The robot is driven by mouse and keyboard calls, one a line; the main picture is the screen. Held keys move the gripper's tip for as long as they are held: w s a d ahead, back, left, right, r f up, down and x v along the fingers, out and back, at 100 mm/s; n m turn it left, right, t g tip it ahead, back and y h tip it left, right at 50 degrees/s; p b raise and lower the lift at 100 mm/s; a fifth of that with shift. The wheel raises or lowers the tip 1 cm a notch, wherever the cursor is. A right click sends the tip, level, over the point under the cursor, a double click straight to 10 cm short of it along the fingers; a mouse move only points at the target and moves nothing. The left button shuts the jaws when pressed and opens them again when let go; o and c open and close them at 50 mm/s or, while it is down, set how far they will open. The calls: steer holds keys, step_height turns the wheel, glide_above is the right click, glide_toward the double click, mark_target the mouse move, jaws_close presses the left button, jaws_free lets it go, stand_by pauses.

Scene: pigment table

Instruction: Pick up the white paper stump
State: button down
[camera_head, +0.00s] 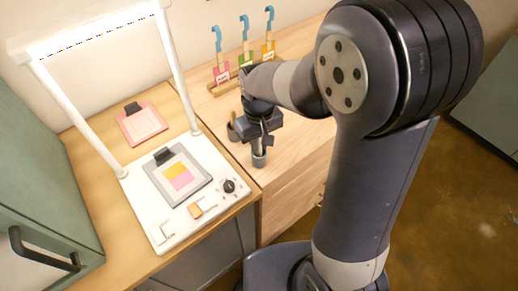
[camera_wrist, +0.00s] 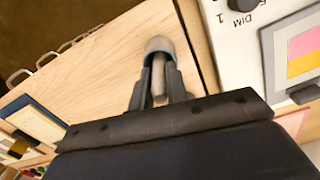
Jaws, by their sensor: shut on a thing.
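The white paper stump (camera_wrist: 159,82) shows in the wrist view as a pale, rounded stick between my two fingers. My gripper (camera_wrist: 160,65) is shut on it. A small grey cup (camera_wrist: 159,44) shows at the fingertips. In the head view my gripper (camera_head: 262,143) points down just above this grey cup (camera_head: 259,159), near the front edge of the wooden top. There my fingers mostly hide the stump. I cannot tell whether the stump's lower end is still inside the cup.
A white light board (camera_head: 150,190) with a grey-framed colour card (camera_head: 180,177) and a knob (camera_head: 229,186) lies left of the cup. A second small holder (camera_head: 233,132) stands behind.

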steer(key=shift+r, duration=0.1)
step_height(320, 180, up, 10)
steer(key=shift+f+b, duration=0.1)
steer(key=shift+b, duration=0.2)
stand_by(0.3)
